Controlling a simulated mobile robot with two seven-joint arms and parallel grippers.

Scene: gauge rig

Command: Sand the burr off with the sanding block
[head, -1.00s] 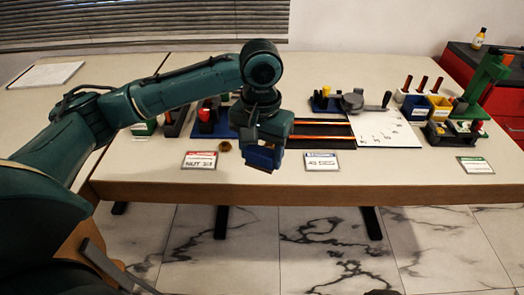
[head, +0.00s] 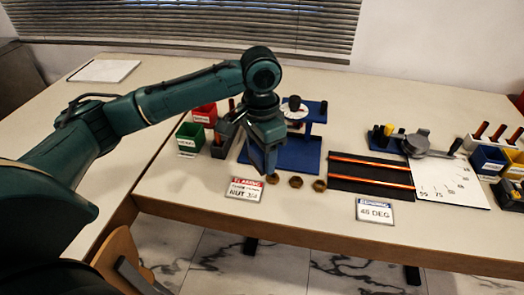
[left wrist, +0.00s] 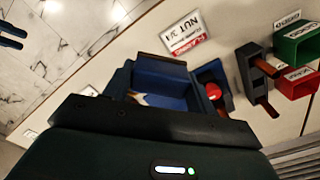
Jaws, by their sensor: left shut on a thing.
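My left gripper (head: 266,145) points down over the table in front of the blue gauge stand (head: 308,157), behind a red-edged nut card (head: 244,189). Three brown nuts (head: 295,182) lie in a row just right of the gripper. I cannot make out the burr. My right gripper is not in view.
A green bin (head: 188,138), a red bin (head: 205,117) and a grey holder (head: 224,140) stand left of the stand. A black mat with orange rods (head: 372,172), a 45 DEG card (head: 374,211) and a white angle board (head: 450,187) lie right. The table's front strip is mostly clear.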

